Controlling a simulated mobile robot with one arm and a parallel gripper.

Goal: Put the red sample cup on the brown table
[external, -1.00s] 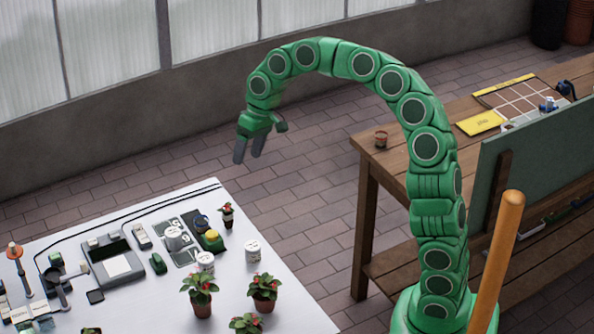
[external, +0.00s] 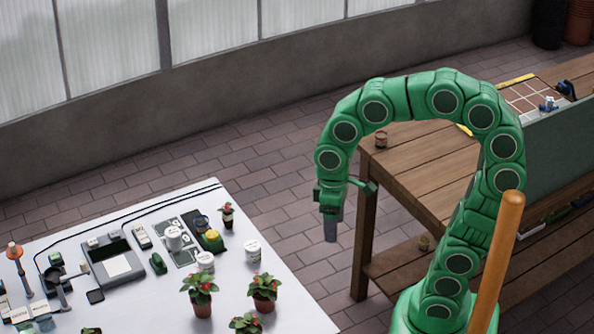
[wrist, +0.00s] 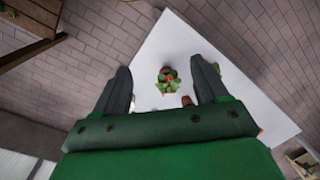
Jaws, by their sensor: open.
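A small reddish-brown cup (external: 380,139), which looks like the red sample cup, stands upright on the near left corner of the brown table (external: 435,160). My gripper (external: 331,236) hangs in the air, pointing down, left of the brown table and to the right of the white table (external: 285,305). It is apart from the cup. In the wrist view my gripper (wrist: 160,65) has its two fingers spread with nothing held between them. A potted plant (wrist: 168,78) shows far below, between the fingers. The cup is not clearly seen in the wrist view.
The white table holds several potted plants (external: 264,290), white cups (external: 252,250) and a grey device (external: 112,262). A green board (external: 545,155) stands at right. Open floor lies between the tables.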

